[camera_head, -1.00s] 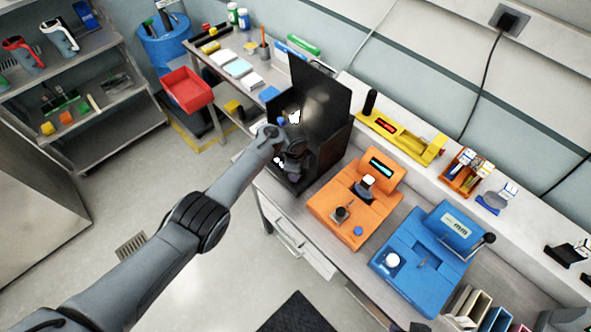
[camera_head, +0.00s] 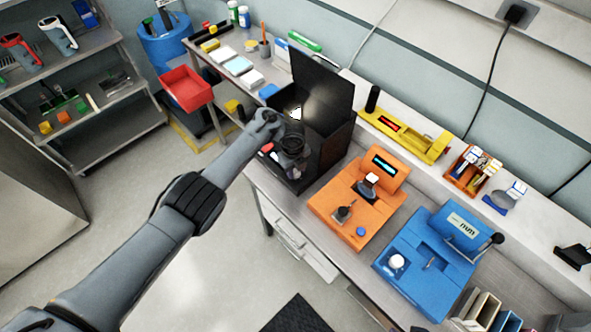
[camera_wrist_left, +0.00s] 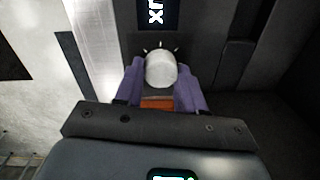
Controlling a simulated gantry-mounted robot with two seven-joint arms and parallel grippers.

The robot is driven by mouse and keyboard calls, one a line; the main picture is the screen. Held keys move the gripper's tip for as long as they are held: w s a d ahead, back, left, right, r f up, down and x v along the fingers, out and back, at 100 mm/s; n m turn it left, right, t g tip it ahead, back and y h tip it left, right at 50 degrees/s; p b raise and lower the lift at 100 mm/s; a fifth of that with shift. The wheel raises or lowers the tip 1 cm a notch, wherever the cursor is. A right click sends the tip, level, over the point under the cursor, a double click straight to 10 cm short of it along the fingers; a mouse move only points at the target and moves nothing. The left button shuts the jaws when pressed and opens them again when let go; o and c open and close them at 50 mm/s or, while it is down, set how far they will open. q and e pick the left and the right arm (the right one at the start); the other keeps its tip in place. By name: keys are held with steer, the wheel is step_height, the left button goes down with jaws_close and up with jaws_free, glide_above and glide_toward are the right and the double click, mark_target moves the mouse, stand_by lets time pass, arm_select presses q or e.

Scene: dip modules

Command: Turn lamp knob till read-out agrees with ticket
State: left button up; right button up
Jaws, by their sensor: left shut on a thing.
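The lamp module is a black box (camera_head: 330,148) with a tall upright panel at its back, left of the orange machine. My left gripper (camera_head: 280,160) is at its front; my wrist hides most of that part. In the left wrist view its two purple fingers (camera_wrist_left: 160,80) close on both sides of a pale round knob (camera_wrist_left: 160,69) with light tick marks around it. A dark read-out (camera_wrist_left: 157,14) with white characters is cut off by the top edge, so its full value cannot be read. White tickets (camera_head: 481,164) stand in an orange holder; their writing is too small to read. My right gripper is out of view.
An orange machine (camera_head: 338,222) and a blue machine (camera_head: 404,240) stand to the right on the bench. A yellow device (camera_head: 420,143) and a blue card stand (camera_head: 497,203) are on the ledge behind. A red bin (camera_head: 186,89) is at the left.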

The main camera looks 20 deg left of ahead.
arm_select(q)
steer(key=shift+f, duration=0.1)
stand_by(0.4)
steer(key=o, duration=1.1)
steer(key=shift+c, duration=0.2)
steer(key=shift+r, duration=0.7)
step_height(320, 180, up, 10)
steer(key=p, duration=0.3)
steer(key=shift+s+a+f, duration=0.2)
steer(key=shift+s+f, duration=0.05)
steer(key=shift+f, duration=0.15)
